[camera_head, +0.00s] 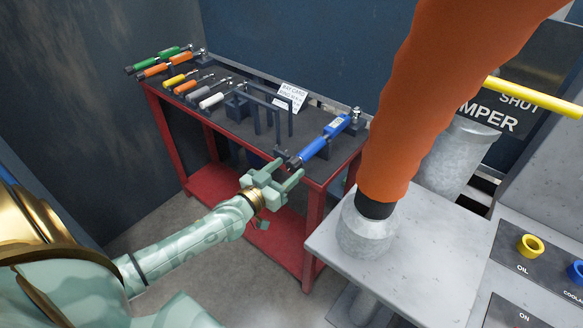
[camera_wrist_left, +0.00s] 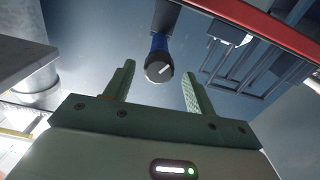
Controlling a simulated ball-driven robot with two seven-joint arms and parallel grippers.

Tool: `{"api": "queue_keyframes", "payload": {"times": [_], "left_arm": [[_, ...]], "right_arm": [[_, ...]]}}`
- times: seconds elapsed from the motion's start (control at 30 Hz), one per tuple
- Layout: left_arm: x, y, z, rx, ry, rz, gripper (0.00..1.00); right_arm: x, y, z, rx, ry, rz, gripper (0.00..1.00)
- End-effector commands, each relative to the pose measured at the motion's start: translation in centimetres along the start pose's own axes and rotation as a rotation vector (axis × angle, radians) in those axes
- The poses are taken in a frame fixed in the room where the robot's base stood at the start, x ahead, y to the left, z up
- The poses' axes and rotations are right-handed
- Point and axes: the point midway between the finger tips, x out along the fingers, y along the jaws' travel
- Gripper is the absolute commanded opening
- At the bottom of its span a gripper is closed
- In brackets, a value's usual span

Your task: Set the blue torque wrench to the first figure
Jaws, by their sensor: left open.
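The blue torque wrench (camera_head: 322,140) lies at the right end of the red-framed bench, its handle end pointing to the front edge. In the left wrist view its dark round end cap (camera_wrist_left: 159,70) with a pale line on it faces me; any figures are too small to read. My left gripper (camera_head: 288,173) is open and empty, just off that handle end. In the left wrist view the cap shows between the two fingers, and I see no contact. My right gripper is not in view.
The bench (camera_head: 300,178) also carries several other wrenches with green, orange, yellow and white handles, a dark rack (camera_head: 262,108) and a white printed card (camera_head: 291,95). A thick orange hose (camera_head: 420,90) comes down onto a grey block (camera_head: 440,240) at the right.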

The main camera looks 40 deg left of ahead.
Motion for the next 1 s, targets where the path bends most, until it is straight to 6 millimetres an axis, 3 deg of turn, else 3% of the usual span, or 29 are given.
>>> {"api": "queue_keyframes", "payload": {"times": [0.2, 0.5, 0.67, 0.7, 1.0], "left_arm": [[2.3, 0.0, 0.1, 0.000, 0.000, 0.000, 0.55], [2.5, 0.0, 0.0, 0.001, -0.001, 0.000, 0.55], [2.5, 0.0, 0.0, 0.000, -0.001, 0.000, 0.14], [2.5, 0.0, 0.0, 0.000, -0.001, 0.000, 0.10], [2.5, 0.0, 0.0, -0.025, -0.001, 0.000, 0.11]], "right_arm": [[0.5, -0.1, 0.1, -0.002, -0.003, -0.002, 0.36], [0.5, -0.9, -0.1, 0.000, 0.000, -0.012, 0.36], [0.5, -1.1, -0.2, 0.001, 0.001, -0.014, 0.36], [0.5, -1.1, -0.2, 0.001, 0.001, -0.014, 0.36], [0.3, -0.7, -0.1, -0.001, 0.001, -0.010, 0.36]]}}
